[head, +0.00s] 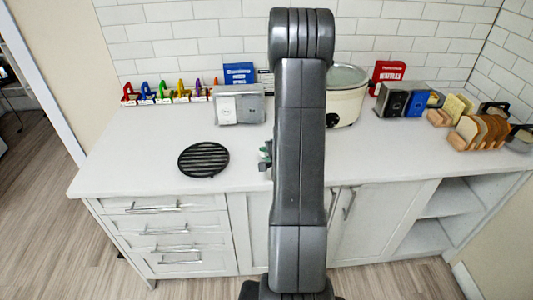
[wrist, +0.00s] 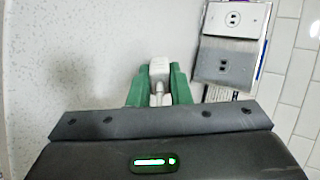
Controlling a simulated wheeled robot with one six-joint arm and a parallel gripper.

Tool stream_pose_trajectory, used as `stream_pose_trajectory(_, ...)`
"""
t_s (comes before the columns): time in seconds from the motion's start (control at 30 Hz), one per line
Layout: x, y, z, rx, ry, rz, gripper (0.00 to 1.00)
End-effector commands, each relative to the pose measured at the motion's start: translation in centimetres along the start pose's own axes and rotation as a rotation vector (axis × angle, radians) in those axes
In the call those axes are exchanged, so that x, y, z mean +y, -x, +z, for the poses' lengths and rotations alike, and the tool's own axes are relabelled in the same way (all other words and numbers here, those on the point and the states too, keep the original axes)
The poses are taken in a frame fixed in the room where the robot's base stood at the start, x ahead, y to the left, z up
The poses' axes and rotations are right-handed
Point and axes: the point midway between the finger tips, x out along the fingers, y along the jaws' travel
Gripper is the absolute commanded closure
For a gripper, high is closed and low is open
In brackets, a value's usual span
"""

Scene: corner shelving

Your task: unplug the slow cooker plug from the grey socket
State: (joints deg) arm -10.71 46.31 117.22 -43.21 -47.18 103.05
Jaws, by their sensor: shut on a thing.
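My gripper (wrist: 158,85), with green fingers, is shut on a white plug (wrist: 160,68) in the wrist view. The plug is apart from the sockets, over the white counter. The grey socket (wrist: 226,67) is right of the plug, with a lighter socket (wrist: 235,17) above it in that view. In the head view the socket box (head: 238,106) stands at the back of the counter, and my gripper (head: 265,154) is in front of it, partly hidden by my arm. The cream slow cooker (head: 347,104) stands right of my arm, partly hidden. Its cord cannot be made out.
A round black trivet (head: 203,159) lies left of my gripper. Coloured racks (head: 165,93) line the back left. A toaster (head: 392,99) and a bread rack (head: 475,132) stand at the right. The front right of the counter (head: 400,155) is clear.

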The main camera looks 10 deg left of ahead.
Motion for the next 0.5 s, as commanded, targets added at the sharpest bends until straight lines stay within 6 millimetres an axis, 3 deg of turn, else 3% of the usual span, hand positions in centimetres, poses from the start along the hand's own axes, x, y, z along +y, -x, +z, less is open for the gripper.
stream_pose_trajectory(0.23, 0.0, -0.01, -0.01, 0.0, 0.0, 0.0, 1.0)
stream_pose_trajectory(0.27, 0.0, -0.01, -0.01, 0.0, 0.0, 0.0, 0.79)
stream_pose_trajectory(0.37, 0.0, 0.0, -0.01, 0.0, 0.0, 0.0, 0.59)
stream_pose_trajectory(0.5, 0.06, 0.0, 0.0, 0.0, 0.0, 0.001, 0.57)
